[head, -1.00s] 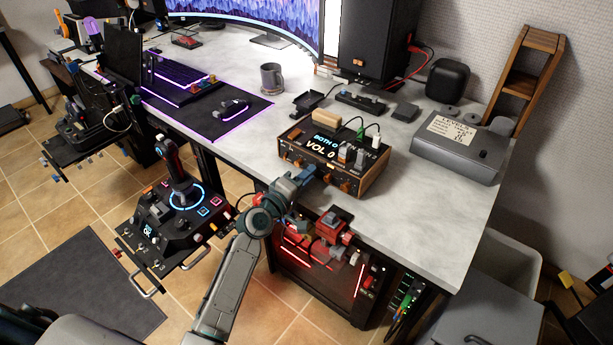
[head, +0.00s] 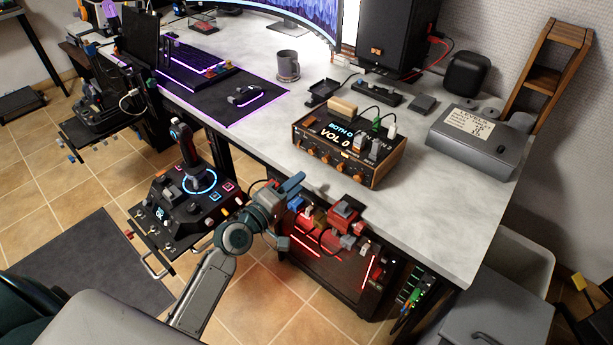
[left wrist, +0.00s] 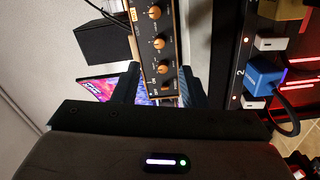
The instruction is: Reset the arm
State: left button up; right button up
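My left gripper (head: 293,186) hangs just off the desk's front edge, in front of and below the wood-sided control box. In the left wrist view its two dark fingers stand apart with nothing held between them (left wrist: 162,72); the gap looks onto the box's row of orange knobs (left wrist: 158,55). In the head view the control box (head: 347,143) stands on the desk and its display reads VOL 0. My left forearm (head: 203,290) reaches up from the bottom of the view. My right gripper does not show in either view.
The joystick panel (head: 185,205) is left of my left arm. A red-lit case (head: 320,262) with plugs and cables on top is close by, under the desk edge. A mug (head: 287,66), keyboard (head: 196,72) and grey box (head: 470,150) stand on the desk. The desk's front right is clear.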

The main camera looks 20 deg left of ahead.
pick_arm(q)
jog(key=shift+s+a, duration=0.2)
jog(key=shift+s, duration=0.35)
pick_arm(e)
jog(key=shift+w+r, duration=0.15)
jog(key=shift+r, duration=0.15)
pick_arm(q)
jog(key=shift+f, duration=0.1)
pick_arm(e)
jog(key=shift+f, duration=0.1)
